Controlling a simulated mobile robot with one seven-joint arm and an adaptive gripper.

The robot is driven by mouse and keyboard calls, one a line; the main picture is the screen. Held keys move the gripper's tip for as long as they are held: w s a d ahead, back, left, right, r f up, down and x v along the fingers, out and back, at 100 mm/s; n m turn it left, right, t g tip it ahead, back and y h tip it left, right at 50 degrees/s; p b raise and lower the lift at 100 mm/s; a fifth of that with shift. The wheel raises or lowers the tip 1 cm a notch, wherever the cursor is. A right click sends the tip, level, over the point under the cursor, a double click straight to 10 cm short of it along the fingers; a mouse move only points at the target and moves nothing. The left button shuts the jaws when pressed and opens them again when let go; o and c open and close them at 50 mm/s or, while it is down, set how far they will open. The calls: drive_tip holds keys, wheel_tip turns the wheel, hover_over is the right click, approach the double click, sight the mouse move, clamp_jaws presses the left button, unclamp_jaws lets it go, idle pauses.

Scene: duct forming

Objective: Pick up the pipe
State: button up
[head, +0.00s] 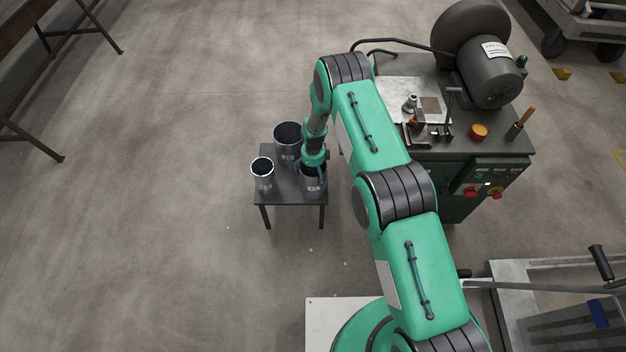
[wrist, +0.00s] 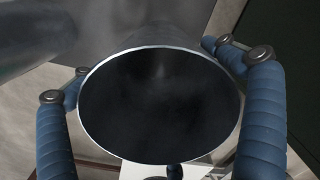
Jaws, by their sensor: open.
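Three grey metal pipes stand upright on a small dark table (head: 284,191) in the head view. One pipe (head: 312,187) is at the front right, under my gripper (head: 313,168). A second pipe (head: 263,178) is at the front left, and a wider pipe (head: 288,143) is behind. In the wrist view, the round rim and dark inside of a pipe (wrist: 158,105) lie between the blue padded fingers of my gripper (wrist: 150,75). The fingers are open, one on each side of the pipe. I cannot tell whether they touch its wall.
Part of another grey pipe (wrist: 35,35) shows at upper left in the wrist view. A machine bench (head: 440,165) with a grinder-like motor (head: 488,75) stands right of the small table. The floor (head: 130,200) to the left is clear.

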idle(0.3)
drive_tip(key=c, duration=1.6)
drive_tip(key=shift+r, duration=0.1)
drive_tip(key=s+d+r+p, duration=0.1)
drive_tip(key=s, duration=0.4)
drive_tip(key=s+d+r+p, duration=0.1)
drive_tip(key=s+r, duration=0.1)
drive_tip(key=s, duration=0.3)
drive_tip(key=s+d+r+p, duration=0.1)
drive_tip(key=s+d+r, duration=0.1)
drive_tip(key=s, duration=0.3)
drive_tip(key=shift+s+p, duration=0.25)
drive_tip(key=shift+p, duration=0.1)
